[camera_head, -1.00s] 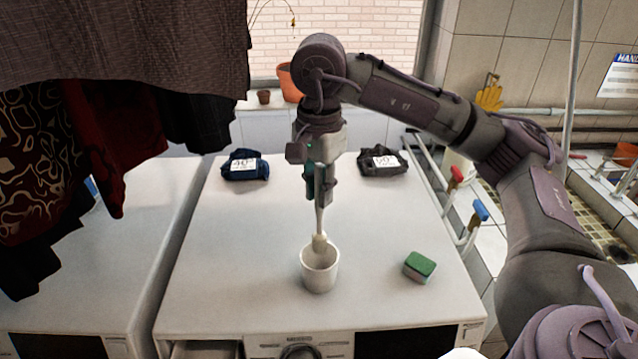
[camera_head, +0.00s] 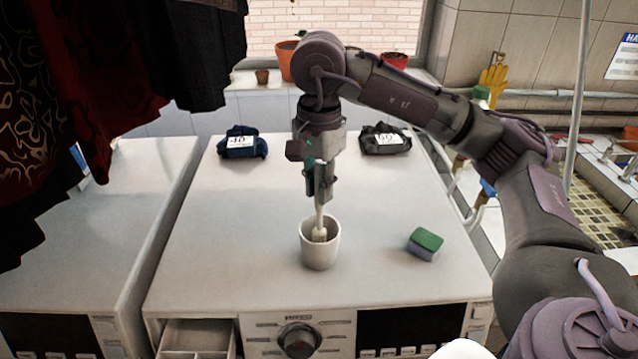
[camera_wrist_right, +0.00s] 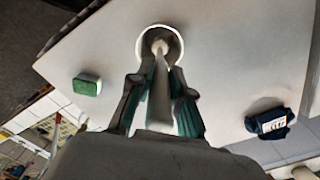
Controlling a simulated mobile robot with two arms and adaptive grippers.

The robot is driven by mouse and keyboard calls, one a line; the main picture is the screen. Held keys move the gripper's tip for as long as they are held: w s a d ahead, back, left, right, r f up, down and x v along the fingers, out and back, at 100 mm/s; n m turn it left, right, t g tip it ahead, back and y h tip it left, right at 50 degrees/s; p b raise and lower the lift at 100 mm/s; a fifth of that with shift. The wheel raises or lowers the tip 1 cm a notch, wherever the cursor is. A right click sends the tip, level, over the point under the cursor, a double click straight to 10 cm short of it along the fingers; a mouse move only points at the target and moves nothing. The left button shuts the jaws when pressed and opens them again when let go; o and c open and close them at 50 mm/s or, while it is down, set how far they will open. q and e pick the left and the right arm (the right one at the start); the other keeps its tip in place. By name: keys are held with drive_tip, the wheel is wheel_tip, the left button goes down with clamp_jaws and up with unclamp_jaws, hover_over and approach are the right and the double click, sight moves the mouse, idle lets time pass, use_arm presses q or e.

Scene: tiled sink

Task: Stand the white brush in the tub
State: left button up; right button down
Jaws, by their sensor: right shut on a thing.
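The white tub (camera_head: 320,254) stands upright on top of the white washing machine, near its front. My right gripper (camera_head: 319,196) is above the tub, pointing down and shut on the handle of the white brush (camera_head: 319,234). The brush hangs upright with its head down inside the tub's mouth. In the right wrist view the brush (camera_wrist_right: 160,62) runs from between the fingers (camera_wrist_right: 158,88) into the tub (camera_wrist_right: 178,46). Whether the head touches the tub's floor is hidden. My left gripper is not in view.
A green and grey sponge (camera_head: 425,244) lies right of the tub. A blue folded cloth (camera_head: 242,142) and a black one (camera_head: 385,139) lie at the back of the washing machine (camera_head: 230,240). Dark clothes (camera_head: 130,60) hang at the left. The surface around the tub is clear.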

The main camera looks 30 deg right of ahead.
drive_tip(key=c, duration=1)
unclamp_jaws()
wheel_tip(320, 180, up, 12)
